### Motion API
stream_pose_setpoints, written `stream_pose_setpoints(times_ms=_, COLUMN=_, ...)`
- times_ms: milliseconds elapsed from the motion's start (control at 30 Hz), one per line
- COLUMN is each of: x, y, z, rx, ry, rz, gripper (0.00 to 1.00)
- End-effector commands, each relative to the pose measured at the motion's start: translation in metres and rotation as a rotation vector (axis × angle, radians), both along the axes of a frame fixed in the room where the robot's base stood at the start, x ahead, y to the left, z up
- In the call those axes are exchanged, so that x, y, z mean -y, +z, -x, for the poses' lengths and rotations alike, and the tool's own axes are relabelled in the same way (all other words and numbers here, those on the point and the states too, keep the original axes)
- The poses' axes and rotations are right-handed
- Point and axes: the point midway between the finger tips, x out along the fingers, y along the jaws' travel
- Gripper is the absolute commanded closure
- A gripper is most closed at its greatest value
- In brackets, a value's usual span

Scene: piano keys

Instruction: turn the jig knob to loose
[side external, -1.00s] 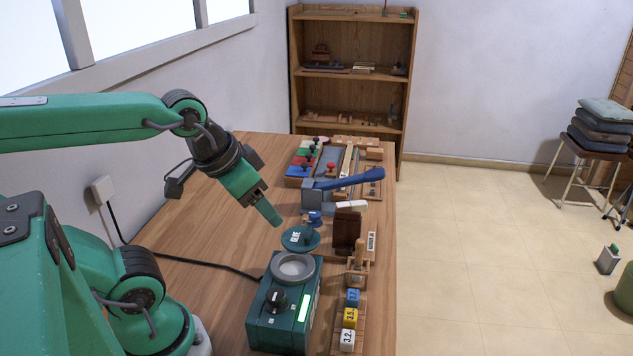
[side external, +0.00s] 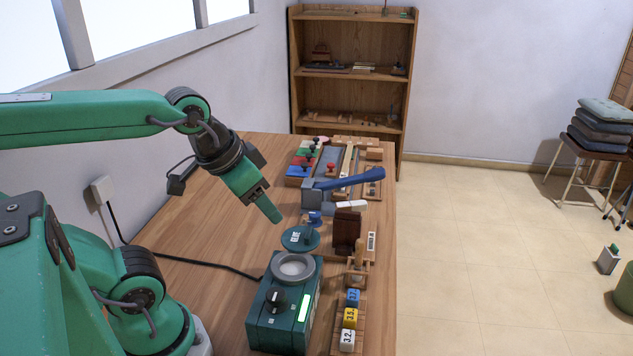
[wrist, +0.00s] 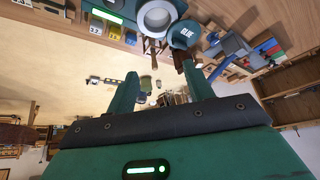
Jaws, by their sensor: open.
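A small blue knob (side external: 315,218) stands on the bench, just in front of a grey block with a long blue lever (side external: 350,180). It is the part that looks most like the jig knob; I cannot read any loose or tight mark on it. The blue lever also shows at the upper right of the wrist view (wrist: 236,45). My gripper (side external: 275,215) hangs in the air to the left of the blue knob, apart from it, fingers pointing down and right. In the wrist view my gripper's fingers (wrist: 160,72) are spread with nothing between them.
A green glue pot box (side external: 285,330) with a black dial (side external: 276,298) stands nearer the camera. A round teal lid (side external: 300,238) marked GLUE lies behind it. A brown block (side external: 347,230) and numbered cubes (side external: 350,318) stand to the right. Bare bench lies left of the lid.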

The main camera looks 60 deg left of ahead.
Motion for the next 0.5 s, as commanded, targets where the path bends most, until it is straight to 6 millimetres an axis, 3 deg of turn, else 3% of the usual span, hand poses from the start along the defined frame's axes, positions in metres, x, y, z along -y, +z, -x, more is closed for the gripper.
stream_pose_setpoints(times_ms=267, x=-0.011, y=0.005, z=-0.027, rx=-0.058, ry=-0.103, rz=-0.069, gripper=0.48)
stream_pose_setpoints(times_ms=500, x=-0.028, y=0.005, z=-0.066, rx=-0.136, ry=-0.257, rz=-0.149, gripper=0.48)
